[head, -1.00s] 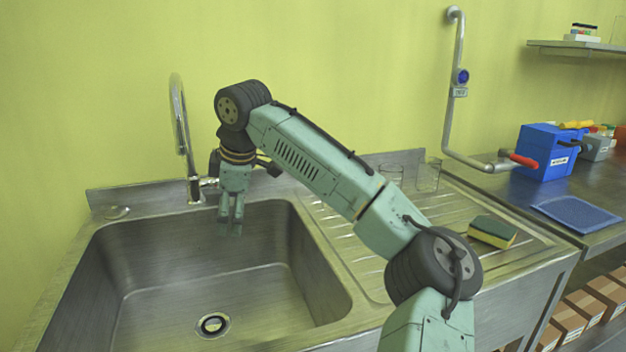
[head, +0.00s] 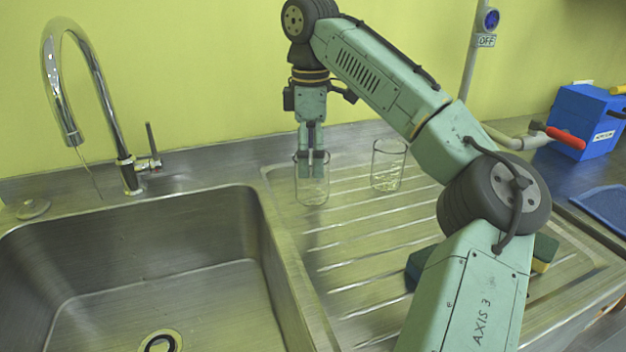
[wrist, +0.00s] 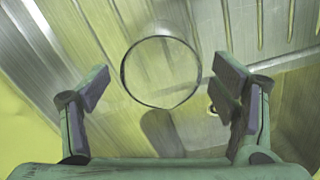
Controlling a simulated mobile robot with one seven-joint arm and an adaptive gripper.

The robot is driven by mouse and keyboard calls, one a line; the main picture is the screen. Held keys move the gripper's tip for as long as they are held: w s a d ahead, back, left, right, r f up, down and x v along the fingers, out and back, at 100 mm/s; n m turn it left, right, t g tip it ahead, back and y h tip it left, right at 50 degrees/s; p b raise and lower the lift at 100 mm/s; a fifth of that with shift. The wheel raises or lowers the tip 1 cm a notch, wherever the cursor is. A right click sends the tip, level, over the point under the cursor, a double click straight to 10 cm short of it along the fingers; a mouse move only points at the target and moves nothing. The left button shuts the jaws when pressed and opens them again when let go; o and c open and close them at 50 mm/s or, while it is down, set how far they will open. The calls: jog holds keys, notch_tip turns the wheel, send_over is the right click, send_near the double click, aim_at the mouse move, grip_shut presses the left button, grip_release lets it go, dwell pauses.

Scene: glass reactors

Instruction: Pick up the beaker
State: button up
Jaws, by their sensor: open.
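A clear glass beaker (head: 312,195) stands upright on the ribbed steel drainboard, just right of the sink. My gripper (head: 313,166) points down over this beaker, with its fingers overlapping the upper glass in the head view. In the wrist view the beaker's round rim (wrist: 160,37) lies between the two spread fingers (wrist: 163,84), with a gap on each side. The gripper is open and holds nothing. The exact finger depth against the glass is hard to tell. A second clear beaker (head: 388,170) stands upright farther right on the drainboard, apart from the gripper.
The sink basin (head: 170,265) lies left of the drainboard, with a curved tap (head: 100,110) behind it. A sponge (head: 543,252) is partly hidden behind my arm. A blue box (head: 583,122) stands at the right. The wall is close behind.

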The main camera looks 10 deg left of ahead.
aim_at(312, 183)
jog(key=shift+d+f+p, duration=0.15)
jog(key=shift+f+p, duration=0.25)
jog(key=shift+f, duration=3.05)
jog(key=shift+c, duration=0.6)
jog(key=c, duration=0.9)
jog(key=shift+c, duration=0.2)
